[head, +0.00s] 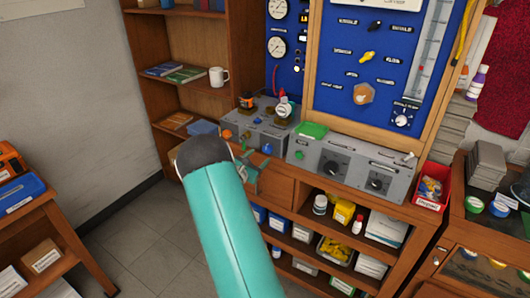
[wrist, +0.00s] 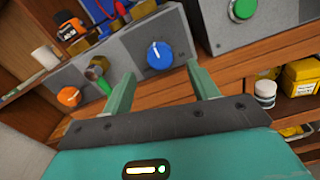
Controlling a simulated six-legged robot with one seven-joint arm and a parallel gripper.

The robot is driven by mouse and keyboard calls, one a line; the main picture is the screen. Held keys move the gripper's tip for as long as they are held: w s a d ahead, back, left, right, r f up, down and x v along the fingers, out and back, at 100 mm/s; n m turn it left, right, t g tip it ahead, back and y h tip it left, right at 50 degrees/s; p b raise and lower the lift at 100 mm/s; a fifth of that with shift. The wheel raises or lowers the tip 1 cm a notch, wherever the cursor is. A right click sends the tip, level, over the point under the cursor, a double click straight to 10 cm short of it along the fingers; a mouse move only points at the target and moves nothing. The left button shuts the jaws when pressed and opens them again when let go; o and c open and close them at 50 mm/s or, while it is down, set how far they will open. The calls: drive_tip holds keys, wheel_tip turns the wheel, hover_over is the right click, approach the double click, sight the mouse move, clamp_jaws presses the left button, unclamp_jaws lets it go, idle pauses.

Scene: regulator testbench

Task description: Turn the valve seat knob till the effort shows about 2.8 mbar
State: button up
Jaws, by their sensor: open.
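My gripper (wrist: 160,80) is open and empty, with its two green fingers apart. A blue knob (wrist: 159,55) with a white mark sits on the grey box front, just beyond the gap between the fingers, not gripped. In the head view the blue knob (head: 267,149) is right beside my gripper (head: 248,170). An orange knob (wrist: 68,97) and a green-handled lever (wrist: 102,83) are left of it. A green knob (wrist: 242,9) is on the neighbouring box. Labels are too small to read, so I cannot tell which is the valve seat knob, nor any effort reading.
The grey boxes (head: 350,170) stand on a wooden bench below a blue panel (head: 340,70) with dials (head: 277,45). A red bin (head: 432,187) is at the right. Shelves below hold bottles and boxes. The floor at left (head: 150,235) is clear.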

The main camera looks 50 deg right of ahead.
sight(266, 150)
drive_tip(key=d, duration=0.5)
drive_tip(key=shift+w+d, duration=0.25)
drive_tip(key=shift+d, duration=0.05)
drive_tip(key=c, duration=1)
